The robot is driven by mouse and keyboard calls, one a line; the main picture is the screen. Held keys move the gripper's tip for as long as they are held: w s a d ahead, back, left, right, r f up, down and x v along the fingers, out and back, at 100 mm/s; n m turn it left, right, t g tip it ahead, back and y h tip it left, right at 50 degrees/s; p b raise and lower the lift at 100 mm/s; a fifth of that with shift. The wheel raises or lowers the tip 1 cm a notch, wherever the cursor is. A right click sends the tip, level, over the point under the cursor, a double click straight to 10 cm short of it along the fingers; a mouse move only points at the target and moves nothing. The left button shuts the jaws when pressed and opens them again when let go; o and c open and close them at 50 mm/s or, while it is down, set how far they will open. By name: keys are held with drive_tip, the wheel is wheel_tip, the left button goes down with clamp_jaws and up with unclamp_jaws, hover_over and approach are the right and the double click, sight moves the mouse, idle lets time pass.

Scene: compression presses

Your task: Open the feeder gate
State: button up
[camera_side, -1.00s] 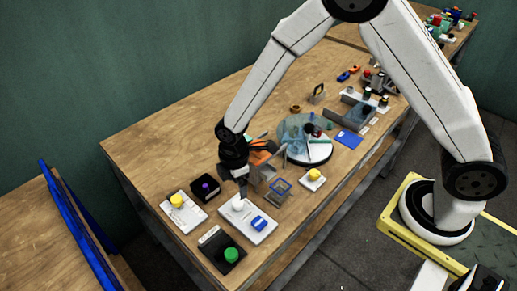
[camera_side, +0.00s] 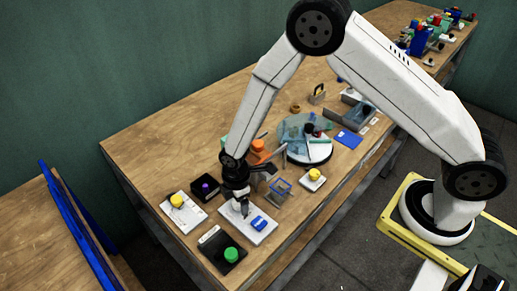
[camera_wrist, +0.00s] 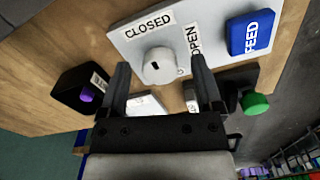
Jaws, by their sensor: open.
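The feeder plate is a pale grey panel (camera_side: 243,229) near the table's front left in the side view; it also shows in the wrist view (camera_wrist: 205,28). On it is a round white knob (camera_wrist: 158,66) with a small dark mark, between the labels CLOSED and OPEN. A blue FEED button (camera_wrist: 249,33) is beside it; it also shows in the side view (camera_side: 258,223). My gripper (camera_side: 243,211) is open and low over the panel, hiding the knob there. In the wrist view my gripper's fingertips (camera_wrist: 159,64) appear on either side of the knob; contact cannot be told.
A black box with a purple button (camera_side: 205,187) and a white plate with a yellow button (camera_side: 177,201) are left of the panel. A green button (camera_side: 231,254) on a black plate is in front.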

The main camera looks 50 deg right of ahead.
drive_tip(key=shift+f, duration=0.1)
clamp_jaws()
drive_tip(key=shift+m, duration=0.5)
drive_tip(key=m, duration=0.3)
drive_tip(key=shift+m, duration=0.3)
drive_tip(key=m, duration=0.4)
drive_tip(key=shift+s, duration=0.1)
drive_tip(key=m, duration=0.9)
drive_tip(key=shift+a, duration=0.1)
drive_tip(key=shift+m, duration=0.3)
